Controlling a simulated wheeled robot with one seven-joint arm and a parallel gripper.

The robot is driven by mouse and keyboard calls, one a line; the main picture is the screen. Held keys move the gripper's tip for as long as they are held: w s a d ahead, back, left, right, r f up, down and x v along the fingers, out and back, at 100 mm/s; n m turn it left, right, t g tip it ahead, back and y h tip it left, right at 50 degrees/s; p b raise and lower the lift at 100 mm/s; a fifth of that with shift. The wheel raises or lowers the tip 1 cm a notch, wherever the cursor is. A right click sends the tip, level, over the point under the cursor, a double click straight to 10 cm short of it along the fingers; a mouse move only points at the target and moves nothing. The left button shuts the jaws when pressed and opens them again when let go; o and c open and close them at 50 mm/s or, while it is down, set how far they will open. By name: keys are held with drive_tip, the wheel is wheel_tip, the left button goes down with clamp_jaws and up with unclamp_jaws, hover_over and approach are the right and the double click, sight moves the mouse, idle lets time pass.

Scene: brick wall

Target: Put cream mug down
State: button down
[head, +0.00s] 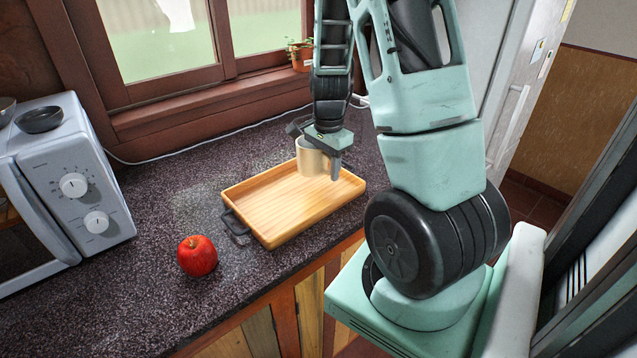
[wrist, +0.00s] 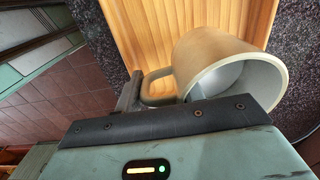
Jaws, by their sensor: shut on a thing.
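The cream mug (head: 311,160) is in my gripper (head: 324,168), over the far right part of the wooden tray (head: 262,217). The gripper points down and is shut on the mug, with one finger seen at the mug's right side. In the wrist view the mug (wrist: 215,66) shows its pale grey inside and its handle (wrist: 157,88), which is by the gripper finger (wrist: 130,92). The tray's slatted floor (wrist: 150,28) lies behind the mug. I cannot tell whether the mug's base touches the tray.
A red apple (head: 197,256) sits on the dark speckled counter (head: 150,268), left of the tray's black handle (head: 234,222). A white microwave (head: 75,175) with a dark bowl (head: 39,119) on top stands at the left. A potted plant (head: 301,56) is by the window. The tray's left part is clear.

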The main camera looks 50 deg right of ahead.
drive_tip(key=shift+f, duration=2.45)
drive_tip(key=shift+f, duration=0.15)
drive_tip(key=c, duration=0.9)
unclamp_jaws()
